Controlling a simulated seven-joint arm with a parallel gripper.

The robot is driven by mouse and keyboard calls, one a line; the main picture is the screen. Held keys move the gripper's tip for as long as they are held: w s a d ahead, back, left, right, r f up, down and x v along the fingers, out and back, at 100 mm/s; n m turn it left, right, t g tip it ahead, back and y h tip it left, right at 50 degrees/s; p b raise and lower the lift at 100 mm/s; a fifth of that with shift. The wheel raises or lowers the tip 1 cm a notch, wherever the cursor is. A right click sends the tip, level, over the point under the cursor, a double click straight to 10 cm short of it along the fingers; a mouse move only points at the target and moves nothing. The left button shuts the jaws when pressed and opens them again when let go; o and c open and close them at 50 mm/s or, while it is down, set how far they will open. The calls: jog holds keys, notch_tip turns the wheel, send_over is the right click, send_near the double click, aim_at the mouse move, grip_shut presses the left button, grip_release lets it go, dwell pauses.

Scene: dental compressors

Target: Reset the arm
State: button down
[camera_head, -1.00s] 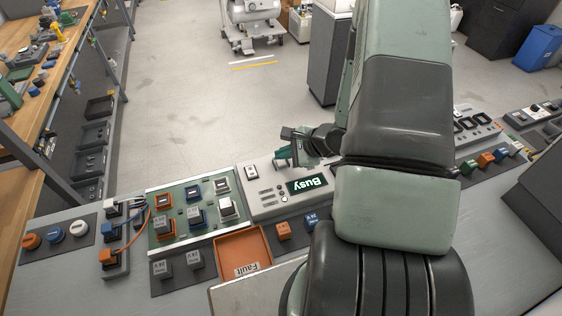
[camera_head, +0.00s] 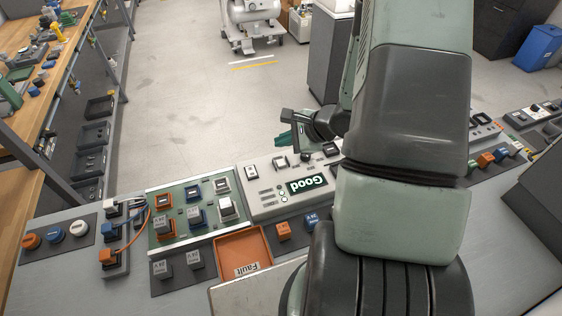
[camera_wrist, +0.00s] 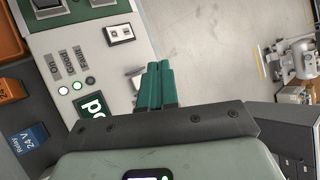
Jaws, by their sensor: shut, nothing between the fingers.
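My gripper (camera_head: 290,138) is above the back edge of the grey test panel (camera_head: 262,205) in the head view. In the wrist view its teal fingers (camera_wrist: 160,84) lie together with nothing between them. The panel's display (camera_head: 307,185) reads "Good" in the head view. Part of the display (camera_wrist: 92,106) shows in the wrist view, beside a column of small round lights. My arm hides the right part of the panel in the head view.
A green board (camera_head: 172,233) with several relays stands left of the panel. In front are an orange "Fault" tray (camera_head: 226,248) and labelled 24 V relays (camera_head: 283,230). Round knobs (camera_head: 55,232) sit far left. Open floor lies behind the bench.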

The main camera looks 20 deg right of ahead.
notch_tip(320, 180, down, 2)
jog(key=shift+f, duration=0.1)
jog(key=shift+d+r, duration=0.1)
jog(key=shift+r, duration=0.3)
notch_tip(320, 180, up, 5)
jog(key=shift+r, duration=0.1)
dwell(0.4)
